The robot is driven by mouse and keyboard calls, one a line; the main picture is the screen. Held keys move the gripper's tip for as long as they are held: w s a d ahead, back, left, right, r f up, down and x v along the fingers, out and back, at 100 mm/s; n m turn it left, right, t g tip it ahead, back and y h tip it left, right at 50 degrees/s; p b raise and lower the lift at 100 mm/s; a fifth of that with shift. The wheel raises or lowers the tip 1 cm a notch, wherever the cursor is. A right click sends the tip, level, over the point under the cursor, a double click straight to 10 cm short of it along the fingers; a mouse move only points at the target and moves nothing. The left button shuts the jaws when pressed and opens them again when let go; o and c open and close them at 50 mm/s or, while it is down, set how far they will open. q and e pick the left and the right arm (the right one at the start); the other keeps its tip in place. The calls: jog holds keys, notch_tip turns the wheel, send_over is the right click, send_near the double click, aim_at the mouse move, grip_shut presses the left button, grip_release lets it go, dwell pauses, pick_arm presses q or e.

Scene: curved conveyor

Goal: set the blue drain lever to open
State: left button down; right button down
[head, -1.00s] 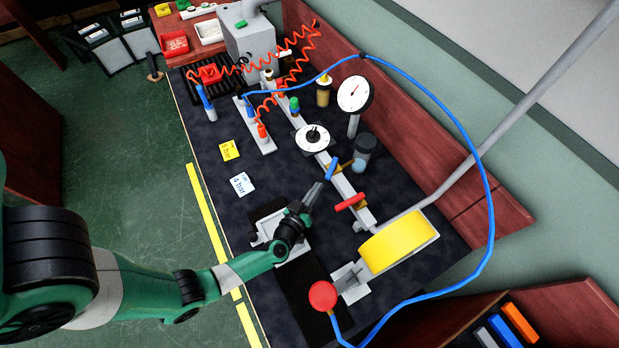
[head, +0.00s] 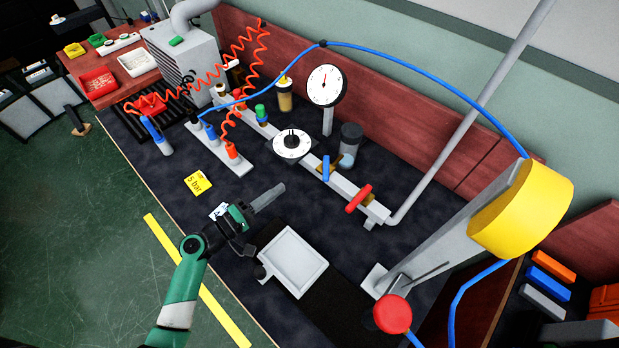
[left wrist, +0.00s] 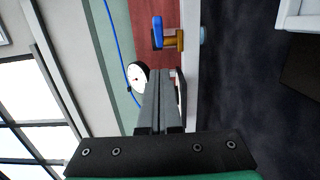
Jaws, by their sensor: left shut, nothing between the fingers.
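The blue drain lever (head: 326,168) sits on the grey manifold bar, between the round white dial and the red lever. In the head view it stands roughly upright in the picture. In the left wrist view the blue lever (left wrist: 157,33) shows with its brass valve body (left wrist: 174,41), beyond the fingertips and apart from them. My left gripper (head: 280,188) is shut and empty, to the left of the lever and in front of the bar. Its shut fingers (left wrist: 164,75) also show in the left wrist view. My right gripper is not seen.
A red lever (head: 358,198) is on the bar right of the blue one. A white tray (head: 293,262) and a yellow cylinder (head: 520,208) are nearer. A blue hose arches behind.

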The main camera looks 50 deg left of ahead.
pick_arm(q)
send_near(326, 168)
jog(key=w+a, duration=0.3)
jog(key=w+d, duration=0.2)
jog(key=shift+w+d+f+b, duration=0.15)
jog(key=shift+d+f+b, duration=0.15)
jog(key=shift+d+f, duration=0.1)
jog(key=shift+w+d, duration=0.3)
jog(key=shift+d, duration=0.65)
